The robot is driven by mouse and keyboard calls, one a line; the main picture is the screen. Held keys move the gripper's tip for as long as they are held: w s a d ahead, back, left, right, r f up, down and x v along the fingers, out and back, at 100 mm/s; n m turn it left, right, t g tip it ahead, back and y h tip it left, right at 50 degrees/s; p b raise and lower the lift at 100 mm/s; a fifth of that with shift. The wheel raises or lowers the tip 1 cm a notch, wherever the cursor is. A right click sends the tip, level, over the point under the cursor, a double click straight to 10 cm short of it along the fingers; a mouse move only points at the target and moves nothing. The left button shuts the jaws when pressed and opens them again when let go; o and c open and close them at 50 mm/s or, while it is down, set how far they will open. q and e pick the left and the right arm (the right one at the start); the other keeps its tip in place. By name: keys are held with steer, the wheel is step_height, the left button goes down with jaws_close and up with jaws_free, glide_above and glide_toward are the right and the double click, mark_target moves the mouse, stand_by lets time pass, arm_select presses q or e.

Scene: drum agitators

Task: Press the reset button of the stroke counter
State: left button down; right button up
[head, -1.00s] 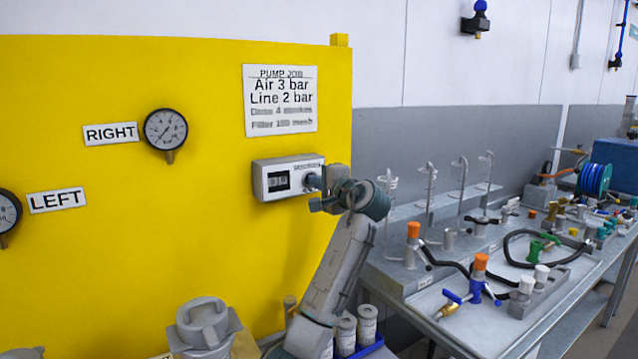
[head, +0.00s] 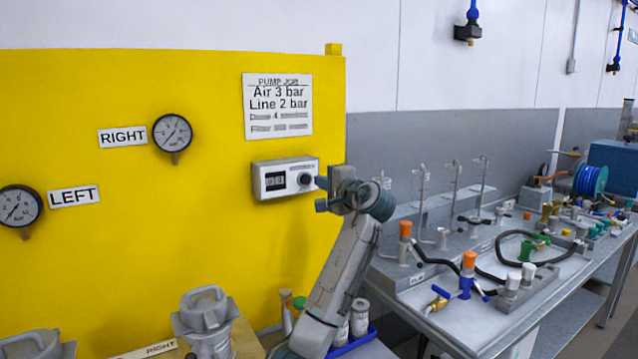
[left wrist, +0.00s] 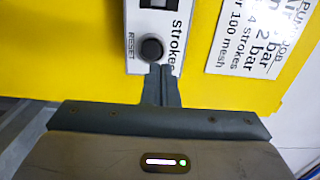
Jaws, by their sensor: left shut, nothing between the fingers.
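The stroke counter (head: 262,167) is a pale box with a dark digit window (head: 275,181), fixed to the yellow panel; its digits are too small to read surely. Its round dark reset button (head: 305,179) is at the right of its face, and shows beside the word RESET in the left wrist view (left wrist: 152,49). My left gripper (head: 320,183) is shut and empty, its fingertips just off the button, pointing toward the panel. In the left wrist view the closed fingertips (left wrist: 160,70) appear just below the button, which is uncovered. My right gripper is not seen.
The yellow panel (head: 90,130) also carries two gauges, LEFT (head: 20,207) and RIGHT (head: 172,132), and a pump job sign (head: 277,107). A bench (head: 425,293) with hoses and valves stands to the right. Grey housings (head: 203,318) stand below the panel.

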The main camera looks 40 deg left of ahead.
arm_select(q)
steer(key=b+v, duration=0.3)
steer(key=v, duration=0.5)
steer(key=shift+w+f, duration=0.2)
steer(key=shift+f, duration=0.1)
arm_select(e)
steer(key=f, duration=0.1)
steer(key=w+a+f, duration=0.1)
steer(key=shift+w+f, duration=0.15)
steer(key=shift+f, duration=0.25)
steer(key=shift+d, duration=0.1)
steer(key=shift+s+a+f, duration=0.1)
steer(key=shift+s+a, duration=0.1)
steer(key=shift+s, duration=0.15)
